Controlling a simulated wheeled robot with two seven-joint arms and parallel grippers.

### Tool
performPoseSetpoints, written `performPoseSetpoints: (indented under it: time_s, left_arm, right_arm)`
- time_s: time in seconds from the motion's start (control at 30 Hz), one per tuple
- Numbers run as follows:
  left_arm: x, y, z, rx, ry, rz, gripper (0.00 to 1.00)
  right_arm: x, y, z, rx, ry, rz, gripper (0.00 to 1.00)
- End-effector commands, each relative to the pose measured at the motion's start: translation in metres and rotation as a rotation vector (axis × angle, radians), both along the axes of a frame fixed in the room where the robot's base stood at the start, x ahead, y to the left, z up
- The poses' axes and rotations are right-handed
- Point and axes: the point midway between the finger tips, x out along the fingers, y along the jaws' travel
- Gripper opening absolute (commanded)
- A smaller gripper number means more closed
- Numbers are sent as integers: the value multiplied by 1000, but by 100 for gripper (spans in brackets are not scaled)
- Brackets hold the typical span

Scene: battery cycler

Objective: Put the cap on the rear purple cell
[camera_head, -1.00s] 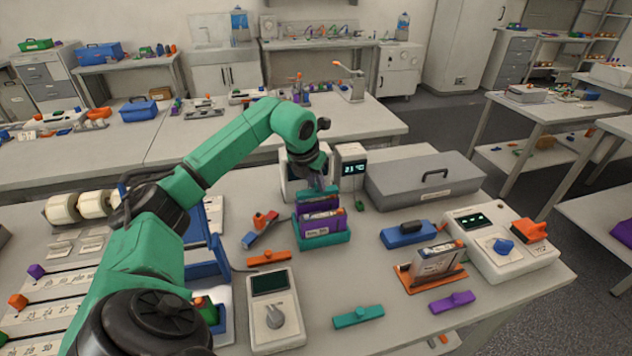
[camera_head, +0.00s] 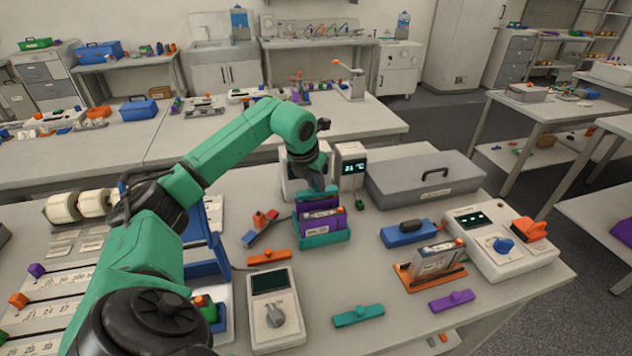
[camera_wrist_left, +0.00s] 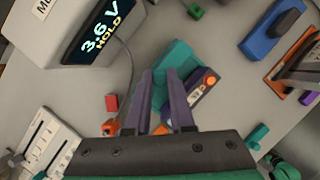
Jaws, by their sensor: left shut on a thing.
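Two purple cells stand upright in a teal holder (camera_head: 325,240) near the middle of the table. The front purple cell (camera_head: 327,222) bears a label and an orange mark. The rear purple cell (camera_head: 318,204) is partly hidden behind it and under my gripper. My left gripper (camera_head: 317,185) is directly above the rear cell. Its fingers (camera_wrist_left: 168,95) are shut on a teal piece, seemingly the cap (camera_wrist_left: 176,62), mostly hidden between and beyond them. I cannot tell whether the cap touches the cell. My right gripper is not in view.
A display box (camera_head: 350,165) and grey case (camera_head: 425,178) stand close behind and right. A meter (camera_head: 272,310), an orange cap-like piece (camera_head: 268,257), a teal one (camera_head: 358,315) and a blue block (camera_head: 408,233) lie around the holder. The front table between them is clear.

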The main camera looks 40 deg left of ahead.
Motion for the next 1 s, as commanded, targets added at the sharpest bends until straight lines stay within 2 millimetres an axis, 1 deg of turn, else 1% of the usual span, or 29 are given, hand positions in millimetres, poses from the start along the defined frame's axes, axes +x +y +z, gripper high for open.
performPoseSetpoints:
  time_s: [0.37, 0.7, 1.0]
  left_arm:
    - [0, 0, 0, 0, 0, 0, 0]
    - [0, 0, -8, 0, 0, 0, 0]
    - [0, 0, -8, 0, 0, 0, 0]
  right_arm:
    - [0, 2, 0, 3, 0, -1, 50]
    - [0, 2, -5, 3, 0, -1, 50]
    - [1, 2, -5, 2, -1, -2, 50]
